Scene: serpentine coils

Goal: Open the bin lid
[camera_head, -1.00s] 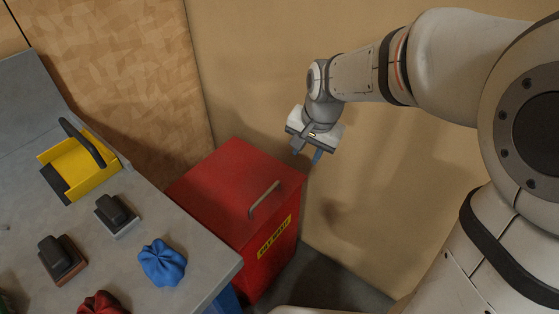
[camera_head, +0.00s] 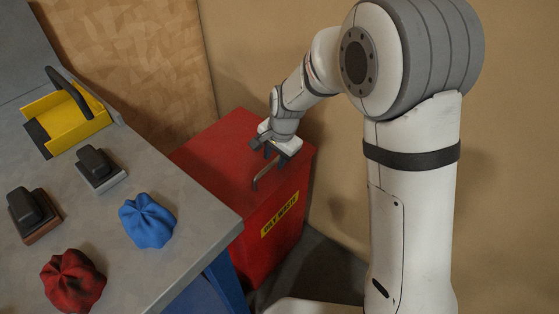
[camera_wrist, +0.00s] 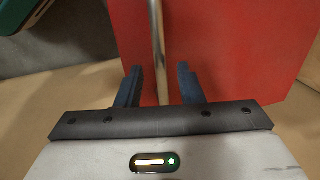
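The red bin (camera_head: 268,240) with a yellow "oily waste" label stands beside the workbench, its lid (camera_head: 215,150) down. A metal bar handle (camera_head: 264,177) is on the lid near its front edge. My gripper (camera_head: 268,153) is over the lid at the far end of the handle. In the wrist view my gripper (camera_wrist: 159,80) is open, with one blue finger on each side of the handle bar (camera_wrist: 158,45). There is a gap between each finger and the bar. I cannot tell how far the fingertips are above the lid.
The grey workbench (camera_head: 190,215) is left of the bin. On it are a yellow tray (camera_head: 75,125) with a black handle, two dark blocks, a blue cloth (camera_head: 147,221) and a red cloth (camera_head: 73,281). A beige wall (camera_head: 330,190) stands close behind the bin.

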